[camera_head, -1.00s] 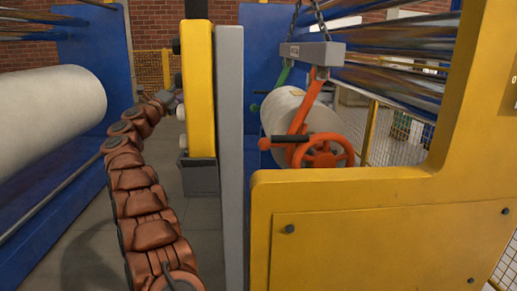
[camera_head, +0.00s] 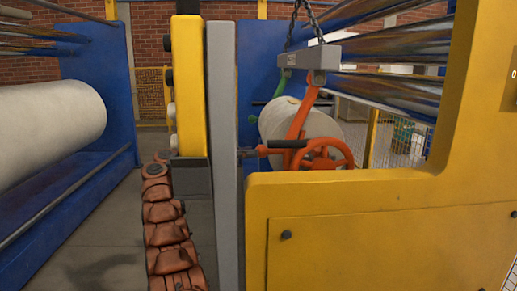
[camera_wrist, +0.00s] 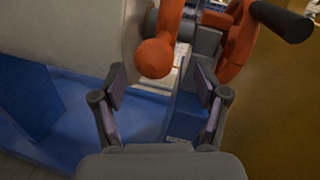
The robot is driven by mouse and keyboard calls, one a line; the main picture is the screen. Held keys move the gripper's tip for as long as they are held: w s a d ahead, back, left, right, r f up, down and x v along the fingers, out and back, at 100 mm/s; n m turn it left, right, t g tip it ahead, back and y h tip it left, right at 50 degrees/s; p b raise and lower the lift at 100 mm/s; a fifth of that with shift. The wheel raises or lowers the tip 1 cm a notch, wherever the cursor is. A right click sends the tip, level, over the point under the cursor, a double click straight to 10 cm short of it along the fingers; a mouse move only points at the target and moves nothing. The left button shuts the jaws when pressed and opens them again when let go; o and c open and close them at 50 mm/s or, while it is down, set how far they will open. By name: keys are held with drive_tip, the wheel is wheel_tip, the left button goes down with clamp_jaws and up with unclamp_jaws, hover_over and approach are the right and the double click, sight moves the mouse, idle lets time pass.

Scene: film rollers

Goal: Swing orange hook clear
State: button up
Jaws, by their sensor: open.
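The orange hook (camera_head: 304,112) hangs from the right end of a grey beam (camera_head: 310,61) on chains. Its lower end curves to the left beside the white roll (camera_head: 318,122). In the wrist view, the hook's rounded orange end (camera_wrist: 155,57) lies ahead of my gripper (camera_wrist: 160,75), in line with the gap between the fingers. My gripper is open, and nothing is clamped in it. In the head view, a small dark part of my gripper (camera_head: 247,154) shows right of the grey post, near the hook's end. The post hides most of it.
An orange handwheel (camera_head: 326,154) with a black handle (camera_wrist: 283,20) stands close right of the hook. A green hook (camera_head: 281,85) hangs at the beam's far end. The yellow machine frame (camera_head: 375,180) blocks the right front. A grey post (camera_head: 222,150) and yellow panel stand left.

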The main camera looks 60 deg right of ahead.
sight(264, 152)
drive_tip(key=shift+x, duration=2.65)
drive_tip(key=shift+f, duration=0.15)
drive_tip(key=shift+w, duration=0.15)
drive_tip(key=c, duration=0.5)
drive_tip(key=shift+b, duration=0.3)
clamp_jaws()
